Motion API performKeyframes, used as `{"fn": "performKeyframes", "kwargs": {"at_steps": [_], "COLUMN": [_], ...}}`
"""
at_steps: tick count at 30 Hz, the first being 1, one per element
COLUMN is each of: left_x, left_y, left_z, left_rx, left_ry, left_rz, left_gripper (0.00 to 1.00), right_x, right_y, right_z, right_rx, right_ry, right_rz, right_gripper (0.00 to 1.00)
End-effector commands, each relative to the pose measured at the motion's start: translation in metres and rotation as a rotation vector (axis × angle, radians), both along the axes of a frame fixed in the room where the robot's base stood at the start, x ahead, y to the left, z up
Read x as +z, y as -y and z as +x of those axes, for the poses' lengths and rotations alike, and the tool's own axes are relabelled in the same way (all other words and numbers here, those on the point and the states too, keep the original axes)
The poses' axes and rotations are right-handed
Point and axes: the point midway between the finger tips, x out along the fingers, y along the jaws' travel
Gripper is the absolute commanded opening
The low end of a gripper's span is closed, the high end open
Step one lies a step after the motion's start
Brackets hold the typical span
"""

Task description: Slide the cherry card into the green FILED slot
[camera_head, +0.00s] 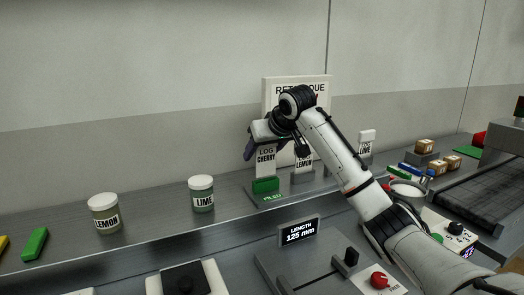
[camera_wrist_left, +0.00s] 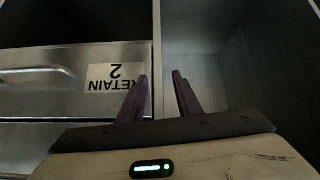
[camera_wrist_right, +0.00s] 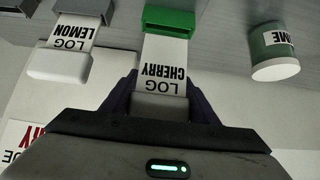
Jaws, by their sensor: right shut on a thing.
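The cherry card (camera_head: 265,161), a white card marked LOG CHERRY, stands upright over the green FILED slot (camera_head: 266,185). In the right wrist view the cherry card (camera_wrist_right: 164,68) runs from my fingers to the green slot (camera_wrist_right: 169,19), and its far end meets or enters the opening; how deep I cannot tell. My right gripper (camera_wrist_right: 161,95) is shut on the card's thick white top; it also shows in the head view (camera_head: 257,143). My left gripper (camera_wrist_left: 155,95) is open and empty in front of a metal drawer marked RETAIN 2 (camera_wrist_left: 90,85), outside the head view.
The LOG LEMON card (camera_wrist_right: 72,40) stands in a grey slot beside the green one. A lime card (camera_head: 366,143) stands further right. A lime jar (camera_head: 202,194) and a lemon jar (camera_head: 105,214) stand on the shelf to the left. A sign board (camera_head: 290,88) is behind.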

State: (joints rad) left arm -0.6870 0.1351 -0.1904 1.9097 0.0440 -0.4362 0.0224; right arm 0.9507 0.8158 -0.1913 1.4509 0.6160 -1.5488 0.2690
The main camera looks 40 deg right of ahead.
Motion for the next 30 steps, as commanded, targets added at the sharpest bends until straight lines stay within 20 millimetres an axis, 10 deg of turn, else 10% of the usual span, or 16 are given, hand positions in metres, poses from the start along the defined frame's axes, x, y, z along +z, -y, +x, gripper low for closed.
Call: {"fn": "performKeyframes", "kwargs": {"at_steps": [30], "left_x": [0.008], "left_y": [0.0001], "left_z": [-0.0006], "left_rx": [0.0], "left_ry": [-0.001], "left_rz": [0.0], "left_gripper": [0.31], "right_x": [0.0003], "right_y": [-0.0004], "right_z": [0.0001], "right_rx": [0.0], "right_ry": [0.001], "right_rz": [0.0], "right_gripper": [0.32]}}
